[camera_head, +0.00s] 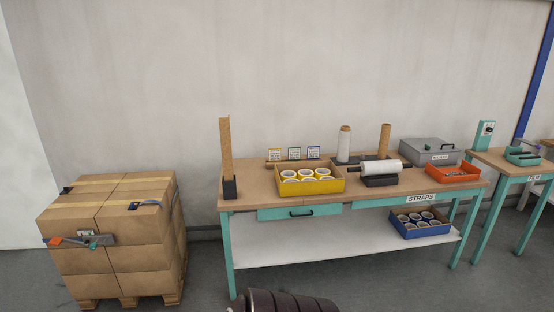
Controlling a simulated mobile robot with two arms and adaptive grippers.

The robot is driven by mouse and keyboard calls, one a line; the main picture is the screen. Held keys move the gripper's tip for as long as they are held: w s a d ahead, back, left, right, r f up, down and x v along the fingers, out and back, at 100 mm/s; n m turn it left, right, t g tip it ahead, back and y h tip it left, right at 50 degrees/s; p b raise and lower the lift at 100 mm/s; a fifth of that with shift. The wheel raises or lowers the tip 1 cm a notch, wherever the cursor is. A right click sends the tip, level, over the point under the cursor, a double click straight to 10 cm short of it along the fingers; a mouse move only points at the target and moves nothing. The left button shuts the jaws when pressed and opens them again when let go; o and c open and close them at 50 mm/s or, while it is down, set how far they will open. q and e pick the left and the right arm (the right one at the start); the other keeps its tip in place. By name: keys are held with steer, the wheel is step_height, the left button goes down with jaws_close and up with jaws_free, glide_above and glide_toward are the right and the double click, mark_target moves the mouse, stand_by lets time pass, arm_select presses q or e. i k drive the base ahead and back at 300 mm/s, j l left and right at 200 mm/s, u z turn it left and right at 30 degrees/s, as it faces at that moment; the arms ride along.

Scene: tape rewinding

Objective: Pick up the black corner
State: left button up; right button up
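A small black piece (66,190) sits at the left top edge of the stacked cardboard boxes, at the end of a yellowish strip. Another small dark piece (133,206) lies on the front top edge of the boxes, with a bluish part beside it. A black block-like holder (230,188) stands at the left front corner of the workbench, with a tall brown upright piece (226,145) rising from it. I cannot tell from the picture which of these is the black corner.
The cardboard boxes (140,258) stand on a pallet left of the workbench (400,196). A tool with orange and grey parts (80,241) is at their front. A yellow bin of rolls (312,188) and an orange tray (453,173) stand on the bench. Floor shows between boxes and bench.

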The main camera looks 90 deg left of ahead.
mark_target(67, 189)
steer(key=u, duration=0.55)
steer(key=l+u, duration=0.1)
steer(key=u, duration=0.4)
steer(key=l+u, duration=0.1)
steer(key=u, duration=0.95)
steer(key=l+u, duration=0.1)
steer(key=u, duration=1.5)
steer(key=k+u, duration=0.1)
steer(key=u, duration=0.45)
steer(key=i+u, duration=0.45)
steer(key=i, duration=1.3)
steer(key=i+j+z, duration=0.1)
steer(key=i+z, duration=0.3)
steer(key=i, duration=0.15)
steer(key=i+j+z, duration=0.3)
steer(key=i+z, duration=0.15)
steer(key=i+j+z, duration=0.4)
steer(key=i+j, duration=0.1)
steer(key=i, duration=0.1)
